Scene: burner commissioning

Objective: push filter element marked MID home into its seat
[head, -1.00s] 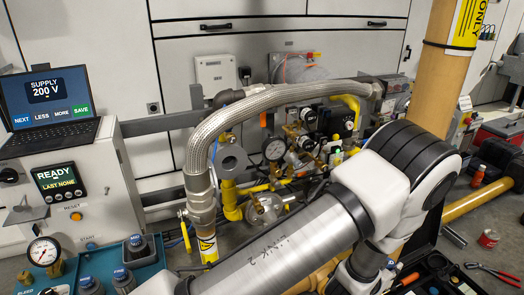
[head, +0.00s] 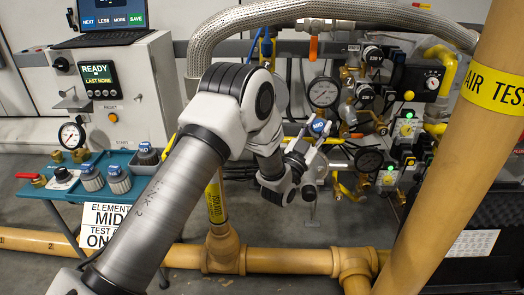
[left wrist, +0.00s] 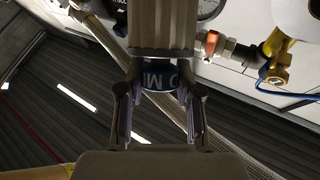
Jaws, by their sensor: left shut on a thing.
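My left gripper (head: 307,142) is in front of the pipework at the middle of the head view. It is shut on a filter element with a blue cap (head: 318,126). In the left wrist view the blue cap (left wrist: 160,77), with part of a white "MI" marking showing, sits between the fingertips (left wrist: 160,105). A ribbed grey-beige body (left wrist: 163,30) lies directly beyond the cap. The gripper hides much of the element in the head view. I cannot make out the seat, or whether the element touches it. My right gripper is not in view.
Several grey elements with blue caps (head: 118,178) stand on the teal tray (head: 62,195) at left. A pressure gauge (head: 323,92) and valves crowd close behind my gripper. A braided hose (head: 240,25) arches above. Yellow pipes (head: 290,262) run along the floor.

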